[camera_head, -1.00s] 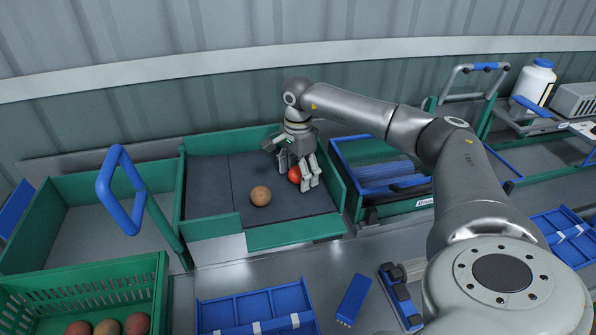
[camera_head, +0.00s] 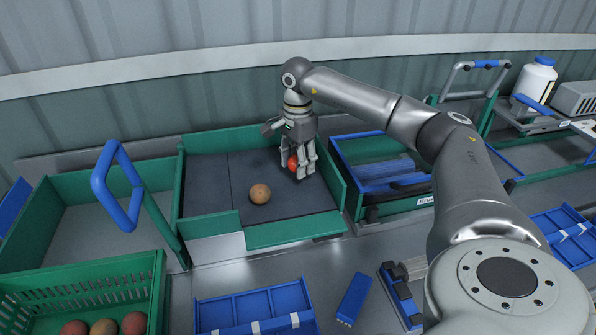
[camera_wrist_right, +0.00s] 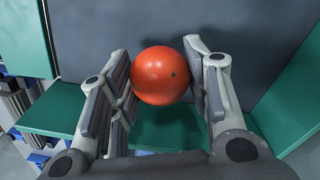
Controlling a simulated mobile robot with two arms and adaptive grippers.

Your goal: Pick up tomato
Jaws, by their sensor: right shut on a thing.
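A red tomato (camera_head: 293,163) is between the fingers of my right gripper (camera_head: 298,166), over the right part of a dark-floored green tray (camera_head: 292,232). In the right wrist view the tomato (camera_wrist_right: 160,75) sits between the finger pads, and my right gripper (camera_wrist_right: 163,85) is shut on it. The head view does not clearly show whether the tomato touches the tray floor. A brownish-orange tomato (camera_head: 260,194) lies on the tray floor to the left of the gripper. My left gripper is not in view.
Left of the tray is an empty green bin (camera_head: 70,187) with a blue handle (camera_head: 122,213). A green crate (camera_head: 110,271) at the lower left holds several tomatoes. A blue-rimmed box (camera_head: 345,150) stands right of the tray. A blue compartment tray (camera_head: 220,313) lies in front.

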